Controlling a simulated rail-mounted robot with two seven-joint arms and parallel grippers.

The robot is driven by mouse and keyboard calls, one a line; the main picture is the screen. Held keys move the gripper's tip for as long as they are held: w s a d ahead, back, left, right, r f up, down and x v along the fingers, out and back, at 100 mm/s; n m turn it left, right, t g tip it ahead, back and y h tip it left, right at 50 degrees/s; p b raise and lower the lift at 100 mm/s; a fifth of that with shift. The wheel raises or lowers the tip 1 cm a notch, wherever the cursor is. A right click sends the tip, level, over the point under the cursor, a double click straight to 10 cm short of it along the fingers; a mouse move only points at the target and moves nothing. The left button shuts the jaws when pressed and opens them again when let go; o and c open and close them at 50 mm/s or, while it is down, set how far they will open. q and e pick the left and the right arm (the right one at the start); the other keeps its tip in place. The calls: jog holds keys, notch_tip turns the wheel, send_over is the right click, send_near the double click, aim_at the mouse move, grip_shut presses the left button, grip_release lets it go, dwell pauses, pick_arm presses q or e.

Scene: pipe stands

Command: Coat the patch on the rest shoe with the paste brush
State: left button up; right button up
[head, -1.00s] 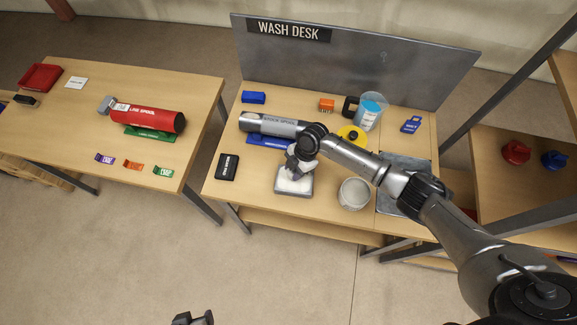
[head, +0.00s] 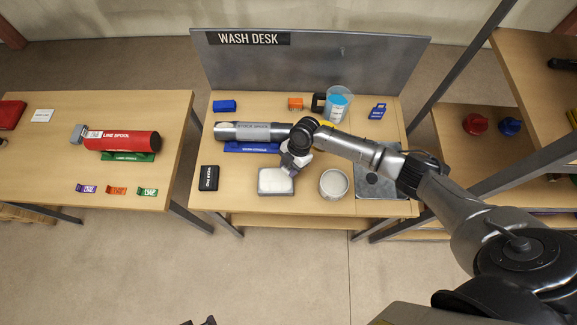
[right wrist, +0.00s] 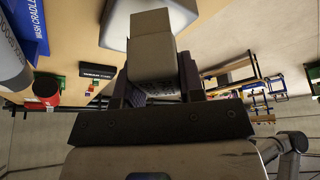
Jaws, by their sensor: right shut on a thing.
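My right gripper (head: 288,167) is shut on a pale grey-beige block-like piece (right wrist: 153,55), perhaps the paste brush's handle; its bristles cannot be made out. The gripper hangs at the upper right edge of a grey tray with a white top (head: 262,190); I cannot tell whether the held piece touches it. A round pot with pale content (head: 334,184) stands just right of the tray. Which thing is the rest shoe, and its patch, I cannot tell. A small dark tip at the bottom edge of the head view may be my left gripper (head: 209,321); its jaws cannot be read.
A grey spool (head: 240,131) lies in a blue wash cradle (head: 250,148) behind the tray. A black box (head: 209,178) is at left, a clear blue-filled beaker (head: 339,104) at the back. My right arm crosses the desk's right half. The left table holds a red line spool (head: 130,140).

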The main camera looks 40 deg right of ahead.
notch_tip(320, 180, up, 3)
jog(key=shift+f+p, duration=0.1)
jog(key=shift+p, duration=0.8)
jog(key=shift+r+p, duration=0.4)
jog(key=shift+r, duration=0.1)
